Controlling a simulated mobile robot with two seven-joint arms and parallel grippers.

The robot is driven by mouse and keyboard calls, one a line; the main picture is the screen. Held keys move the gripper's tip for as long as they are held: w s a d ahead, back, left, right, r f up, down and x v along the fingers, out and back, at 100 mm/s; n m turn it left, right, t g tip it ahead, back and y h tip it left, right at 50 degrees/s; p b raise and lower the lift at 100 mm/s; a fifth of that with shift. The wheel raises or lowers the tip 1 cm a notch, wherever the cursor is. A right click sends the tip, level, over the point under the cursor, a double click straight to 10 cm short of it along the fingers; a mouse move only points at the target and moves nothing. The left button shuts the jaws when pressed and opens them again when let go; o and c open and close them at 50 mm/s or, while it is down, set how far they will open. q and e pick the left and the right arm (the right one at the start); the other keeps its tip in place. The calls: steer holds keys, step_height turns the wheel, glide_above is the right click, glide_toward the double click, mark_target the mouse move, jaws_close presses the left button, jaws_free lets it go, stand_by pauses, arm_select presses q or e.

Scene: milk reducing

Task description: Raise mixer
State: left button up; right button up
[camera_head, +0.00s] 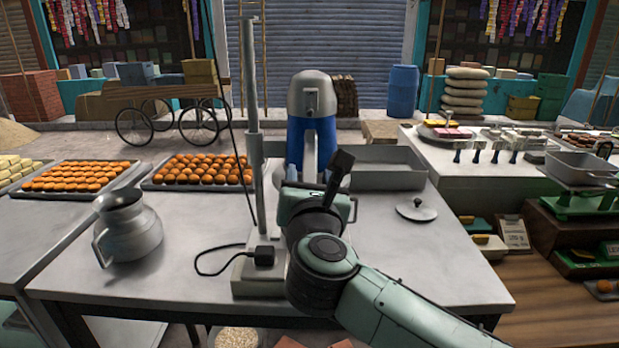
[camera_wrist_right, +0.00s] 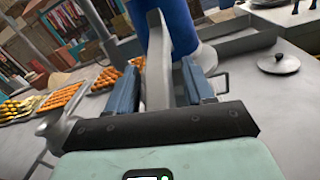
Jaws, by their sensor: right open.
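The mixer (camera_head: 312,135) has a grey domed top and a blue body, and stands upright by a tall grey pole (camera_head: 251,110) on the table. A grey handle-like bar (camera_head: 310,150) shows on its near side. My right gripper (camera_head: 310,176) is at this bar. In the right wrist view the two blue-grey fingers (camera_wrist_right: 159,84) are apart, with the bar (camera_wrist_right: 157,55) between them and visible gaps. The blue body (camera_wrist_right: 180,25) is just beyond. My wrist hides the mixer's lower part in the head view. My left gripper is not in view.
A metal jug (camera_head: 130,232) stands left on the table, and a lid (camera_head: 416,210) lies right. A grey tray (camera_head: 385,170) is behind the mixer. A tray of orange balls (camera_head: 195,187) is at back left. A black cable (camera_head: 212,274) loops by the pole's base (camera_head: 258,284).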

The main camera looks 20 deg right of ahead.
jaws_close()
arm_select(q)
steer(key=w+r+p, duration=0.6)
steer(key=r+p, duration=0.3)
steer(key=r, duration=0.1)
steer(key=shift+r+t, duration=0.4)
arm_select(e)
step_height(320, 180, up, 14)
steer(key=shift+r, duration=0.25)
jaws_free()
steer(key=shift+f, duration=0.1)
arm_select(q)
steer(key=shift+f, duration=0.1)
arm_select(e)
steer(key=shift+s, duration=0.1)
